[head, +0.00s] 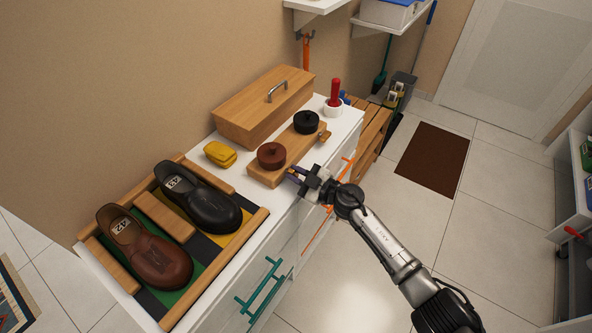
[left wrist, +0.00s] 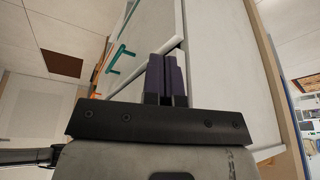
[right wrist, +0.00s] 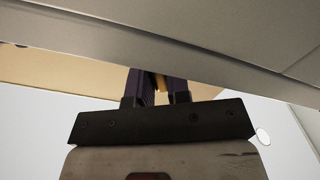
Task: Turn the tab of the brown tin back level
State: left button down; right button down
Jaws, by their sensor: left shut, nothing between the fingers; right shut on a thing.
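The brown tin (head: 271,155) sits on a wooden block (head: 262,176) on the white cabinet top. My right gripper (head: 295,174) is just right of the tin, at the block's front edge. In the right wrist view its fingers (right wrist: 157,84) are shut on a small yellowish piece (right wrist: 161,83), which looks like the tin's tab. The tab's tilt is hidden by the fingers. My left gripper (left wrist: 166,76) is shut and empty in the left wrist view, in front of the cabinet; the head view does not show it.
A black tin (head: 306,122) with a brass tab (head: 324,136) shares the block. A wooden box (head: 265,105), a yellow object (head: 220,154), a red-handled item (head: 334,98) and a shoe tray (head: 173,316) with two shoes stand around. The floor in front is clear.

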jog(key=n, duration=0.5)
jog(key=shift+s+f+n, duration=0.1)
jog(key=shift+n, duration=0.2)
jog(key=n+b, duration=0.1)
jog(key=n, duration=0.4)
jog(key=shift+a+f, duration=0.1)
jog(key=shift+f, duration=0.05)
jog(key=shift+n, duration=0.9)
jog(key=c, duration=1.1)
grip_release()
